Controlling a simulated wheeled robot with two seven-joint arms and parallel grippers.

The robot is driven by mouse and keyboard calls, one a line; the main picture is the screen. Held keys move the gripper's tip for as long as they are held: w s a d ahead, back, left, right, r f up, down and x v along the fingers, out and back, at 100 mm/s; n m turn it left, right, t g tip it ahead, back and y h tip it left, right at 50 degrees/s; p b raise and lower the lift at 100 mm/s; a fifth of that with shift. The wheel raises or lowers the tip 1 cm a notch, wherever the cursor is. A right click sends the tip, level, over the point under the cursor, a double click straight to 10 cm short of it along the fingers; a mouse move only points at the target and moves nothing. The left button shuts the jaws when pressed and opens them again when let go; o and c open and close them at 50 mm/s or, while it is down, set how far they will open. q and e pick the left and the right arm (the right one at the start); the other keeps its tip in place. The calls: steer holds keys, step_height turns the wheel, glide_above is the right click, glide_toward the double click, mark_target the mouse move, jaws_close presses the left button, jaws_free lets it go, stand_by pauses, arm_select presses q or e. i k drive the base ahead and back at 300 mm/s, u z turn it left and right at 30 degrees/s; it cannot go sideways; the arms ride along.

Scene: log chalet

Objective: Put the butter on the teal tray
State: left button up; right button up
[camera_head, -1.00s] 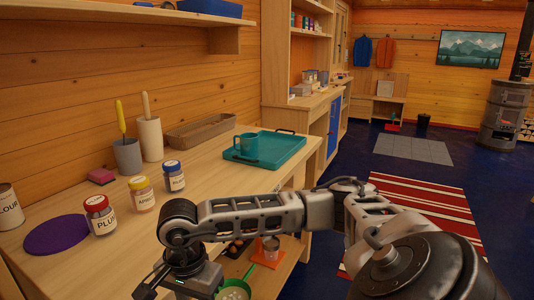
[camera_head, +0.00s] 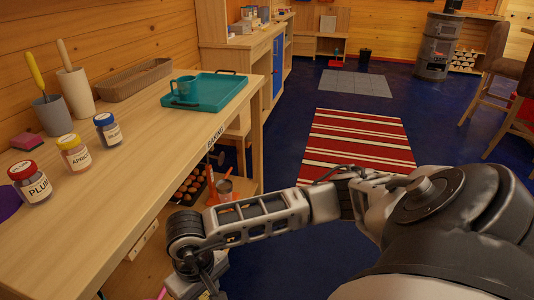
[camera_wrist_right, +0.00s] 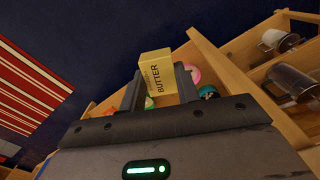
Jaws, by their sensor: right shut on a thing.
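The butter (camera_wrist_right: 157,72) is a yellow box lettered BUTTER. In the right wrist view it stands between the fingers of my right gripper (camera_wrist_right: 159,84), which is shut on it. In the head view my right arm reaches in from the right, with its wrist low beside the counter's front; the fingers and butter are not visible there. The teal tray (camera_head: 226,88) lies on the far end of the wooden counter, with a teal mug (camera_head: 185,89) on it. The right part of the tray is bare. My left gripper is not in view.
Jars labelled PLUM (camera_head: 31,185), APRICOT (camera_head: 73,154) and a blue-lidded jar (camera_head: 108,130) stand along the counter (camera_head: 150,150). Two utensil crocks and a long brown basket (camera_head: 135,80) are at the wall. A lower shelf under the counter holds baking things.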

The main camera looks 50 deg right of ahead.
mark_target(222, 92)
steer(key=z, duration=2.35)
steer(key=i, duration=3.35)
steer(key=u, duration=3.45)
